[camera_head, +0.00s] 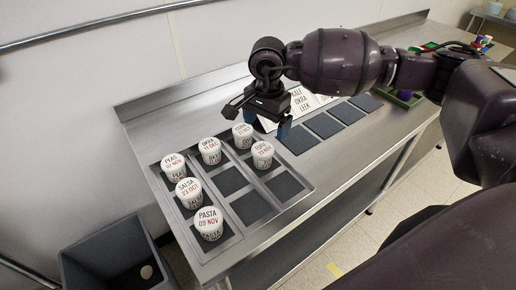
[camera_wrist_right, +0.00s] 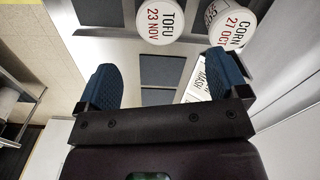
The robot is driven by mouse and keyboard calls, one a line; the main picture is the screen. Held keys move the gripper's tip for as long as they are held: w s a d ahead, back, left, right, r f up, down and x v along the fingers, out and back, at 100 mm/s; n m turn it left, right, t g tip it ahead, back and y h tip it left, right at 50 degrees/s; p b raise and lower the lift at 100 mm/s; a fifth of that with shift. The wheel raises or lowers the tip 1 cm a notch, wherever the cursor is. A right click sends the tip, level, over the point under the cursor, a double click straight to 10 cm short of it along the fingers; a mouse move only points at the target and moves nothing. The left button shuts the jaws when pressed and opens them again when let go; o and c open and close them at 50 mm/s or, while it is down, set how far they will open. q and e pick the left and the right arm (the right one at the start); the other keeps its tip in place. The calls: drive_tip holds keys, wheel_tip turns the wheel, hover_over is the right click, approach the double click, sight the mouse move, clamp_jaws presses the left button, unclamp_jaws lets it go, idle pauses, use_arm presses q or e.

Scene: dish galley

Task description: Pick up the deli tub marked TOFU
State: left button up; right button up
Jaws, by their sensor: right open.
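The white deli tub marked TOFU 23 NOV (camera_head: 262,150) stands upright in a dark-bottomed compartment of the steel tray, at the right end of the tubs. Its lid also shows at the top of the right wrist view (camera_wrist_right: 160,20). My right gripper (camera_head: 267,121) is above the counter, just behind the TOFU tub in the head view. Its blue fingers are apart with nothing between them. In the wrist view the TOFU lid lies beyond the fingertips, apart from them. My left gripper is not in view.
The tub marked CORN (camera_head: 242,132) stands close beside TOFU. Tubs marked OKRA (camera_head: 210,147), PEAS (camera_head: 173,162), SALSA (camera_head: 188,188) and PASTA (camera_head: 208,218) share the tray (camera_head: 237,238). Several compartments are empty. A grey bin (camera_head: 112,246) stands below left. White label cards (camera_head: 306,100) lie behind.

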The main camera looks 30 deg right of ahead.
sight(264, 148)
drive_tip(key=f, duration=0.4)
drive_tip(key=shift+s+f, duration=0.2)
drive_tip(key=shift+f, duration=0.15)
drive_tip(key=shift+w+a+f, duration=0.1)
drive_tip(key=shift+a+f, duration=0.05)
drive_tip(key=shift+f, duration=1.3)
drive_tip(key=shift+w+a+f, duration=0.1)
drive_tip(key=shift+a+f, duration=0.05)
drive_tip(key=shift+f, duration=1.3)
drive_tip(key=c, duration=1)
drive_tip(key=shift+r, duration=0.1)
drive_tip(key=shift+c, duration=0.2)
